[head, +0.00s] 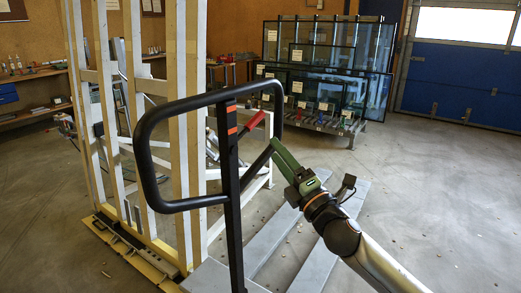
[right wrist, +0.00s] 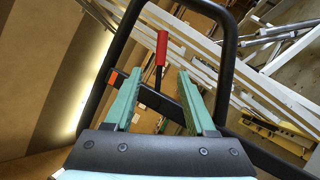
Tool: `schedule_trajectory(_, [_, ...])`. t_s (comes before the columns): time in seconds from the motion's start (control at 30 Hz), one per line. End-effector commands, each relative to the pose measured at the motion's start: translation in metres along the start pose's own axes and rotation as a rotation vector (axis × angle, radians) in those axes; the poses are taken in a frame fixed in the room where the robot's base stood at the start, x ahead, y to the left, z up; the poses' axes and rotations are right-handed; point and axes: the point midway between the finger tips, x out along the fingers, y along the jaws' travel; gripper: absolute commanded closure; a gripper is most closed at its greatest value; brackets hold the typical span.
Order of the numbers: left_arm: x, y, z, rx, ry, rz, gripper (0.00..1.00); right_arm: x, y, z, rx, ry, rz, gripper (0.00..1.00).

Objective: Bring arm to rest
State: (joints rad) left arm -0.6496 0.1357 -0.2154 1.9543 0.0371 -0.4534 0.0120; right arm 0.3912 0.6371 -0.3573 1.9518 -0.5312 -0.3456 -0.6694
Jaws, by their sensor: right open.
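My right gripper (head: 276,146) has green fingers and is at the right side of a black loop handle (head: 150,168) on a black post (head: 232,200). In the right wrist view my right gripper (right wrist: 160,76) is open, with a clear gap between its fingers. A red-gripped lever (right wrist: 161,48) shows beyond that gap; it is also in the head view (head: 252,122), left of the gripper. A black bar of the handle crosses behind the fingers. I cannot tell whether the fingers touch it. My left gripper is not in view.
A tall wooden and white frame (head: 178,140) stands left behind the handle. Grey forks (head: 318,268) lie low on the floor under my right arm. A rack of glass panes (head: 325,70) stands at the back. The concrete floor (head: 440,190) at the right is clear.

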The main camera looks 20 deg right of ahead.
Motion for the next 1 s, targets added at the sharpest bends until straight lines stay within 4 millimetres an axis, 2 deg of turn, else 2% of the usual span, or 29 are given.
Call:
schedule_trajectory(0.17, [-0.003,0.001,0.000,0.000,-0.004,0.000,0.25,-0.003,-0.007,-0.004,0.034,0.003,-0.020,0.44])
schedule_trajectory(0.27, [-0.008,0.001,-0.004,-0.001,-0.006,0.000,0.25,-0.015,-0.033,-0.016,0.152,0.007,-0.092,0.44])
schedule_trajectory(0.37, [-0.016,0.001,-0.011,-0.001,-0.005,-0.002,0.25,-0.043,-0.075,-0.038,0.363,-0.002,-0.219,0.44])
schedule_trajectory(0.47, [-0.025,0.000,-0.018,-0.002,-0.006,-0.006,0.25,-0.085,-0.121,-0.066,0.620,-0.043,-0.373,0.44])
schedule_trajectory(0.5, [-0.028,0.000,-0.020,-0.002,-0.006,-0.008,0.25,-0.105,-0.138,-0.077,0.721,-0.069,-0.434,0.44])
schedule_trajectory(0.57, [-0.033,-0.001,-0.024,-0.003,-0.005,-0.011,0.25,-0.137,-0.160,-0.094,0.870,-0.118,-0.524,0.44])
schedule_trajectory(0.7, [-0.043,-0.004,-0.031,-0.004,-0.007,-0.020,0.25,-0.221,-0.198,-0.132,1.200,-0.281,-0.726,0.44])
schedule_trajectory(0.8, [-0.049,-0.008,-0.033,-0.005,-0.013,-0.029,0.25,-0.281,-0.212,-0.157,1.403,-0.426,-0.845,0.44])
schedule_trajectory(0.9, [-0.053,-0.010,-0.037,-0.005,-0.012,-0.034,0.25,-0.331,-0.216,-0.176,1.555,-0.562,-0.929,0.44])
schedule_trajectory(1.0, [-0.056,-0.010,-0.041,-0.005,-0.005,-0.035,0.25,-0.365,-0.217,-0.187,1.652,-0.666,-0.978,0.44])
